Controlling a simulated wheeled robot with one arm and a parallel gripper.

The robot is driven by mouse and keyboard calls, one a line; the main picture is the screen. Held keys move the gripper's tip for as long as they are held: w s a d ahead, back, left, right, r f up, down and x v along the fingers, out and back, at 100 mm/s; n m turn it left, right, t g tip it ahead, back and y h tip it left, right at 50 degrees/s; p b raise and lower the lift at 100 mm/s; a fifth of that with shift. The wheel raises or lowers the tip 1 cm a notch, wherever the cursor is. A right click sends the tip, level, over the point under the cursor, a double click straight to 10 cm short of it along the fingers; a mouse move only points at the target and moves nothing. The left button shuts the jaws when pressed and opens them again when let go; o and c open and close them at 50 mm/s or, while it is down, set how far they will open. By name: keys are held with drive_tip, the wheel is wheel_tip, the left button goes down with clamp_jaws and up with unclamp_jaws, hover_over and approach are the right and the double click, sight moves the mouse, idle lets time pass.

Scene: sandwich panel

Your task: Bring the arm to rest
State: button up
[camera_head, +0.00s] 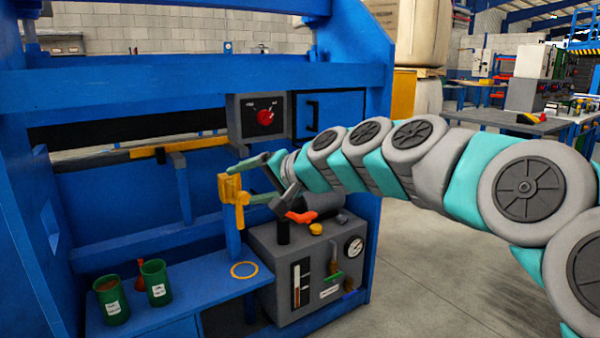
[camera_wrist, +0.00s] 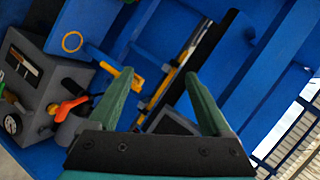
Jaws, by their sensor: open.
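My arm reaches in from the right in the head view, its teal and grey links stretched toward the blue machine (camera_head: 210,85). My gripper (camera_head: 243,184) is open, with its green fingers spread close to a yellow fitting (camera_head: 233,190) on a blue post. In the wrist view my gripper (camera_wrist: 159,74) shows two separate fingers with nothing held between them. The yellow fitting (camera_wrist: 118,72) appears there beside and beyond the left finger. I cannot tell whether a finger touches it.
A grey unit (camera_head: 300,262) with a gauge and orange handle (camera_head: 301,217) stands below my gripper. A blue shelf (camera_head: 200,300) carries green cups (camera_head: 156,283) and a yellow ring (camera_head: 244,269). A control box (camera_head: 262,118) is above. Open floor (camera_head: 430,270) lies right of the machine.

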drive_tip(key=s+d+f+n+g+h, duration=0.1)
drive_tip(key=s+d+f+g+h, duration=0.1)
drive_tip(key=s+d+f, duration=0.35)
drive_tip(key=s+d+f+n+g+h, duration=0.1)
drive_tip(key=s+d+f+h, duration=0.1)
drive_tip(key=s+f, duration=0.55)
drive_tip(key=s+d+f+n+g+h, duration=0.1)
drive_tip(key=s+d+f+g+h, duration=0.1)
drive_tip(key=s+d+f, duration=0.35)
drive_tip(key=s+d+f+g+h, duration=0.1)
drive_tip(key=s+d+f, duration=0.2)
drive_tip(key=s, duration=0.3)
drive_tip(key=s+d+f+g+h, duration=0.2)
drive_tip(key=s+d+f, duration=0.1)
drive_tip(key=s+d, duration=0.2)
drive_tip(key=s+d+f+g+h, duration=0.1)
drive_tip(key=s+d+f+h, duration=0.1)
drive_tip(key=s, duration=0.7)
drive_tip(key=shift+s+d+f, duration=0.25)
drive_tip(key=shift+d+f, duration=0.35)
drive_tip(key=shift+d, duration=0.65)
